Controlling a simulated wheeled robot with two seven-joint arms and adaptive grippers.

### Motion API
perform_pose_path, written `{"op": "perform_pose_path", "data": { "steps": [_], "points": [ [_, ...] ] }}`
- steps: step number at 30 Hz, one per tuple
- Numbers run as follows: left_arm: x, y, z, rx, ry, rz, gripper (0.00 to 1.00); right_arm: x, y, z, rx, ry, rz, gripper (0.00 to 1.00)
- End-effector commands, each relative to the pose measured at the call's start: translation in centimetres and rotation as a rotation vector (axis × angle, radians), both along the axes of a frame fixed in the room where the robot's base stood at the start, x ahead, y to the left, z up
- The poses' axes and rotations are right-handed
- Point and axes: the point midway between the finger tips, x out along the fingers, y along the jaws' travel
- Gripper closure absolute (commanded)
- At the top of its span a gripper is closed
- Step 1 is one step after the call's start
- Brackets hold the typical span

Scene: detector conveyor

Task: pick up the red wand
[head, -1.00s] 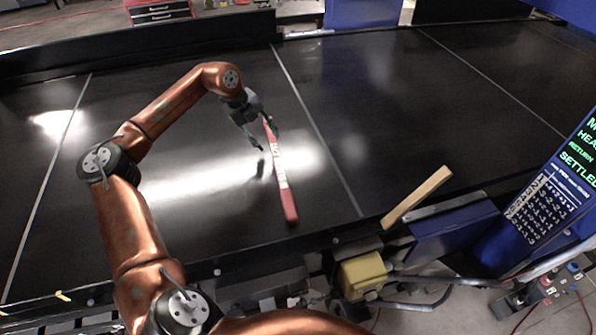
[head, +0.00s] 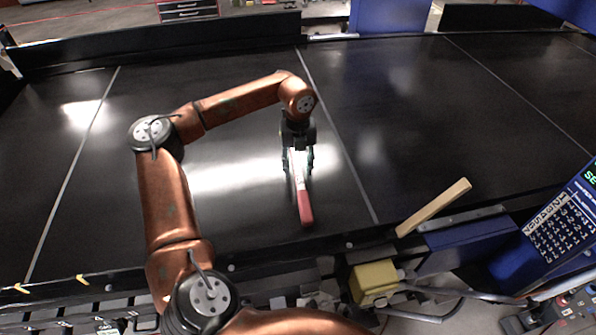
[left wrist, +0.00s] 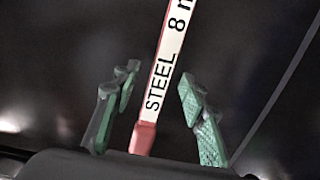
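The red wand (head: 306,213) lies on the black conveyor belt, with a white label along its middle; its near red end points toward the belt's front edge. In the left wrist view the label (left wrist: 165,75) reads "STEEL 8" and part of another character. My left gripper (head: 298,163) is over the wand's far part. In the left wrist view its two green-padded fingers (left wrist: 157,98) stand apart, one on each side of the wand, with gaps on both sides. The wand's far end is hidden under the gripper in the head view. My right gripper is not in view.
A wooden bar (head: 433,207) lies at the belt's front edge, right of the wand. A yellow box (head: 373,283) sits below it on the front side. A blue display panel (head: 565,225) stands at the right. The belt (head: 420,110) is clear around the wand.

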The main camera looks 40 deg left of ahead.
Motion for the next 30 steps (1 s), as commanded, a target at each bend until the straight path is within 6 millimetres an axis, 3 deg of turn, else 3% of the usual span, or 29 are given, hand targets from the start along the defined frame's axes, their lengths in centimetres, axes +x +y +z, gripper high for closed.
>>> {"op": "perform_pose_path", "data": {
  "steps": [9,26,30],
  "points": [
    [-0.01,-0.01,-0.82,0.000,0.000,0.000,0.61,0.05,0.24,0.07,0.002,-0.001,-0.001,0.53],
    [0.01,-0.01,-0.76,-0.001,-0.001,0.000,0.99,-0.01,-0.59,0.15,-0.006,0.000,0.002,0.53],
    [0.02,-0.02,-0.75,-0.001,-0.001,0.000,1.00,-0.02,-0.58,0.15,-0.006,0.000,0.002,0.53]
  ]
}}
